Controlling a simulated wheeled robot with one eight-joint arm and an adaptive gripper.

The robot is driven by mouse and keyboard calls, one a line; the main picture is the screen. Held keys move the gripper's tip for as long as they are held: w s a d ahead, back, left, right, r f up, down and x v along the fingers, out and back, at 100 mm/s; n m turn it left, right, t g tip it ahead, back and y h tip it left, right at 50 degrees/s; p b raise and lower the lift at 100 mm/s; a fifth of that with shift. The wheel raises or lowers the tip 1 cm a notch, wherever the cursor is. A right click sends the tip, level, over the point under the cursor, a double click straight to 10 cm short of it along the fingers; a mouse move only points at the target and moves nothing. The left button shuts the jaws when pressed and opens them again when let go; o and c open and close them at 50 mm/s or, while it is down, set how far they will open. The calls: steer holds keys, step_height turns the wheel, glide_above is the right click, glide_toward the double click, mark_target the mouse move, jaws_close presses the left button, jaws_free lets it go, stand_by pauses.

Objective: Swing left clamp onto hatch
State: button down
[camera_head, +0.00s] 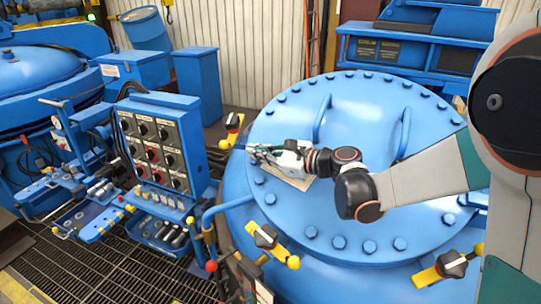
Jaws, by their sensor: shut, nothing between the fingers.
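A large round blue hatch (350,110) with a bolted rim and two raised handles lies shut on a blue furnace body. A second yellow clamp (268,240) is at the lower left, just off the rim. A third clamp (446,267) is at the lower right. My gripper (254,153) is shut and empty over the hatch's left edge, just below the leftmost clamp. Contact with the hatch or clamp cannot be told.
A blue control panel (155,145) with several black knobs stands left of the hatch. A blue bent pipe (222,208) and a red-balled lever (211,266) rise at the lower left. A blue barrel (146,28) and boxes stand behind. Dark floor grating (110,265) lies at lower left.

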steer(key=x, duration=0.6)
steer(key=shift+w+a, duration=0.2)
steer(key=shift+a, duration=0.15)
steer(key=shift+s+a+f+m+t+b, duration=0.15)
steer(key=shift+a+m+t+b, duration=0.25)
steer(key=shift+t+b, duration=0.1)
steer(key=w+a+m+t+h+b, duration=0.1)
steer(key=w+a+m+t+b, duration=0.2)
steer(key=a, duration=0.8)
steer(key=shift+w+a+r+t+h+b, duration=0.2)
steer(key=shift+w+r+t+h+b, duration=0.3)
steer(key=shift+w+b, duration=0.8)
steer(key=shift+d+f, duration=0.1)
steer(key=shift+f, duration=0.1)
stand_by(0.8)
